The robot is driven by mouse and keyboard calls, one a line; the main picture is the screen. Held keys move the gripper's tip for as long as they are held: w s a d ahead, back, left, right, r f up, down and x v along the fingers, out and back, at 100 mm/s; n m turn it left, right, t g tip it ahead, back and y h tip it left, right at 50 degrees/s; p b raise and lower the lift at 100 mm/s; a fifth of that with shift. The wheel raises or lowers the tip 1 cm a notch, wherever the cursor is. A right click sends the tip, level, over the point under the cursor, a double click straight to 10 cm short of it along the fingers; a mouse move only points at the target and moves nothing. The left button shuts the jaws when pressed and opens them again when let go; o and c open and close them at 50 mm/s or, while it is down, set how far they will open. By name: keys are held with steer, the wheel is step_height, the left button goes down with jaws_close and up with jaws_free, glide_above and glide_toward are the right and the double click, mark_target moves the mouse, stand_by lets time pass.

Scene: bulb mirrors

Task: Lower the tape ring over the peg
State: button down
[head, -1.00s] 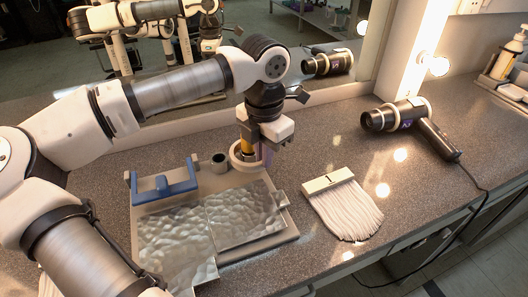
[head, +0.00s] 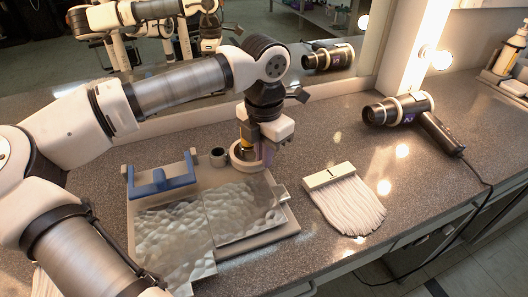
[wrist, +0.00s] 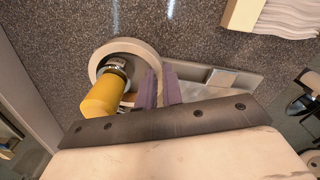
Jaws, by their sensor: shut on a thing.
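A cream tape ring (head: 236,160) is at the back edge of the grey tray; it also shows in the wrist view (wrist: 143,49). A yellow cylinder with a metal collar, which looks like the peg (wrist: 101,96), stands within the ring's outline. Its yellow part also shows in the head view (head: 246,138). My gripper (wrist: 161,85) has purple fingers shut on the ring's right-hand wall. The ring looks roughly level. Its lower edge and the peg's foot are partly hidden, so I cannot tell whether it touches the tray.
The grey tray (head: 284,236) carries dimpled metal sheets (head: 240,212), a blue bracket (head: 163,180) and a small dark cup (head: 217,157) left of the ring. A white brush (head: 345,200) and a hair dryer (head: 415,115) lie to the right. A mirror stands behind.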

steer(key=shift+f, duration=0.2)
steer(key=shift+r, duration=0.1)
steer(key=c, duration=1.5)
jaws_free()
